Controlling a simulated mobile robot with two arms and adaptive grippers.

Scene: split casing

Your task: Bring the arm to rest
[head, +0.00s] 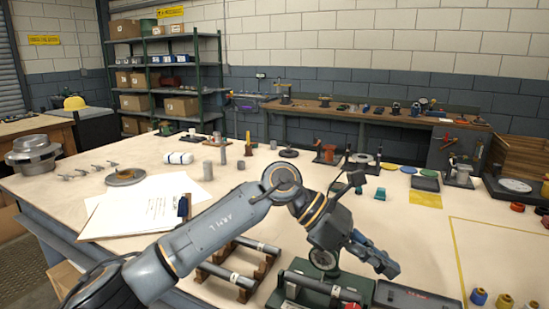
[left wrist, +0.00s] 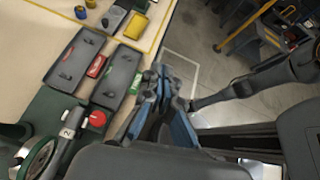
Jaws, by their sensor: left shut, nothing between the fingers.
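My left arm reaches in from the lower left in the head view, above the near part of the bench. Its gripper (head: 388,268) is shut and empty, to the right of the arm's bend. In the left wrist view the shut blue-grey fingers (left wrist: 163,75) point away over the bench's edge, with nothing between them. My right gripper shows in neither view; a dark arm link at the right of the left wrist view seems to be mine.
A green fixture with a grey cylinder (head: 325,286) and a dark tray (head: 415,298) lie close by the left gripper. Grey bars on brown stands (head: 226,275) lie under the arm. A clipboard (head: 140,207) and grey casing (head: 33,153) are left.

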